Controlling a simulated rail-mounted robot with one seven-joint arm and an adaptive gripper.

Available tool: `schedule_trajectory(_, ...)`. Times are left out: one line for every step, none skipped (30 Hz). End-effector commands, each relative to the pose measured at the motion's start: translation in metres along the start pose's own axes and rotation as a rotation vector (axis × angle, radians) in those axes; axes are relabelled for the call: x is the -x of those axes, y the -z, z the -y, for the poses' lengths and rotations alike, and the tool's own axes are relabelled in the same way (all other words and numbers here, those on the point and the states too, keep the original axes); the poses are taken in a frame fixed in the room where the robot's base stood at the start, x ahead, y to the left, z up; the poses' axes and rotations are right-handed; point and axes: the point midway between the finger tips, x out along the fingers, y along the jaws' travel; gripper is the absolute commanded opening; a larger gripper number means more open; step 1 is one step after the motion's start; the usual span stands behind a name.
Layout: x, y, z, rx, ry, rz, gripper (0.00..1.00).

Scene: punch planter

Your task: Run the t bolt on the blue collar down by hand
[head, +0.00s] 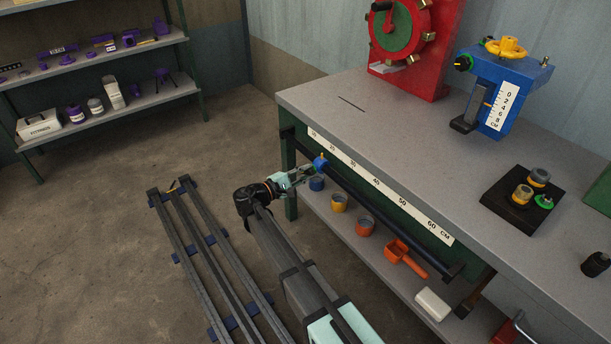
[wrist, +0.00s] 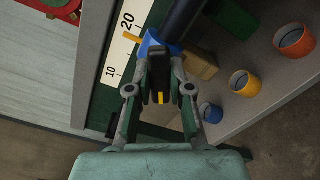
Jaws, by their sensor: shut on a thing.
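The blue collar (head: 320,163) sits on the dark rail along the bench front, near the low end of the ruler. It also shows in the wrist view (wrist: 153,45), with an orange pointer (wrist: 132,38) sticking out over the ruler. My gripper (head: 306,173) comes at the collar from the front left. In the wrist view its two fingers (wrist: 160,72) are closed in on a dark part with a yellow mark, which looks like the t bolt (wrist: 160,96). The fingers hide most of the bolt, so how far it is screwed in cannot be seen.
The white ruler (head: 381,186) and dark rail (head: 400,225) run along the bench edge. Blue (head: 316,184), yellow (head: 338,203) and orange (head: 365,226) cups stand on the shelf below, with an orange scoop (head: 404,256).

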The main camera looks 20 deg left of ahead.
Motion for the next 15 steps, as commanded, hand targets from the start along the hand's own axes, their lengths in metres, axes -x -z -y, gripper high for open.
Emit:
schedule_trajectory(-0.0004, 0.0017, 0.0033, -0.044, 0.0, 0.0, 0.0)
schedule_trajectory(-0.0004, 0.0015, 0.003, -0.069, 0.0, 0.0, 0.0)
schedule_trajectory(-0.0004, 0.0013, 0.0025, -0.099, 0.0, 0.0, 0.0)
schedule_trajectory(-0.0004, 0.0012, 0.0021, -0.117, 0.0, 0.0, 0.0)
schedule_trajectory(-0.0004, 0.0009, 0.0018, -0.132, 0.0, 0.0, 0.0)
schedule_trajectory(-0.0004, 0.0007, 0.0012, -0.146, 0.0, 0.0, 0.0)
schedule_trajectory(-0.0004, 0.0005, 0.0008, -0.153, 0.0, 0.0, 0.0)
schedule_trajectory(-0.0004, 0.0004, 0.0005, -0.157, 0.0, 0.0, 0.0)
schedule_trajectory(-0.0005, 0.0002, 0.0001, -0.158, 0.0, 0.0, 0.0)
schedule_trajectory(-0.0005, 0.0001, -0.0001, -0.158, 0.0, 0.0, 0.0)
schedule_trajectory(-0.0005, 0.0001, -0.0001, -0.158, 0.0, 0.0, 0.0)
schedule_trajectory(-0.0005, 0.0001, -0.0001, -0.157, 0.0, 0.0, 0.0)
schedule_trajectory(-0.0005, 0.0001, -0.0001, -0.157, 0.0, 0.0, 0.0)
schedule_trajectory(-0.0005, 0.0001, -0.0001, -0.156, 0.0, 0.0, 0.0)
schedule_trajectory(-0.0005, 0.0001, -0.0001, -0.156, 0.0, 0.0, 0.0)
